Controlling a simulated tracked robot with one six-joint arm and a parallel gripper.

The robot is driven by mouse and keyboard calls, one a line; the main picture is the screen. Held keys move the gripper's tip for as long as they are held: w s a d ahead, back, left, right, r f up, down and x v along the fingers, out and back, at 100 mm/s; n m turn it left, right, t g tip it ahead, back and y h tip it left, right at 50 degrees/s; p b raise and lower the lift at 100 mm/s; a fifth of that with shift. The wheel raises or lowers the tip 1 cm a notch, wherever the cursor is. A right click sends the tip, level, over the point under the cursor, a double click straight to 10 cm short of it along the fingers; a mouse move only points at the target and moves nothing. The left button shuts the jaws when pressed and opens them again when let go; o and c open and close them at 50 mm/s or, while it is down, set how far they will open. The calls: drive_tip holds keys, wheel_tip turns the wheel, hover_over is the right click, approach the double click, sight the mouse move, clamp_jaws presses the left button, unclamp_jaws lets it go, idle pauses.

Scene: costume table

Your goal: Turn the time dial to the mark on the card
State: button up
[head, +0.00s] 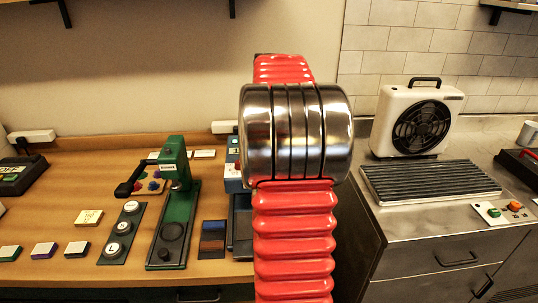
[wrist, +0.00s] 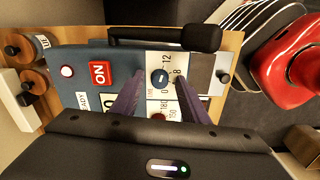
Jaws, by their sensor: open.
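In the wrist view the blue time dial (wrist: 160,77) sits on a white scale plate with the numbers 0, 8 and 12 around it. My gripper (wrist: 157,88) is open, with its dark purple fingers on either side of the dial. I cannot tell whether the fingers touch it, or exactly where its pointer aims. A cream card (head: 84,217) with small writing lies on the wooden table in the head view; its text is too small to read. My red arm hides my gripper and most of the dial's machine in the head view.
A red dial (wrist: 160,115) sits beside the time dial near 160 and 180. A red ON switch (wrist: 100,73) and a black handle (wrist: 188,38) are close by. A green press (head: 174,215) and a button strip (head: 122,232) stand left of my arm.

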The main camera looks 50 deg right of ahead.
drive_tip(key=shift+r, duration=0.15)
wheel_tip(320, 180, up, 13)
drive_tip(key=shift+r, duration=0.2)
idle(0.4)
idle(0.6)
wheel_tip(320, 180, down, 6)
drive_tip(key=w+m, duration=0.1)
drive_tip(key=m, duration=0.6)
drive_tip(key=w+a+f+m+t+h, duration=0.1)
drive_tip(key=a+f+m, duration=0.1)
drive_tip(key=a, duration=0.6)
drive_tip(key=a+f+m+t, duration=0.1)
drive_tip(key=a+f+m, duration=0.1)
drive_tip(key=a, duration=0.5)
drive_tip(key=s+a+f+n+t, duration=0.1)
drive_tip(key=s+a, duration=0.2)
drive_tip(key=a, duration=0.6)
drive_tip(key=s+a+f+n+t, duration=0.1)
drive_tip(key=s+a+f, duration=0.1)
drive_tip(key=a, duration=0.7)
drive_tip(key=s+a+f+n+t+y, duration=0.1)
drive_tip(key=s+a, duration=0.3)
drive_tip(key=a, duration=0.5)
drive_tip(key=shift+a+f+n+t, duration=0.3)
drive_tip(key=shift+n, duration=0.2)
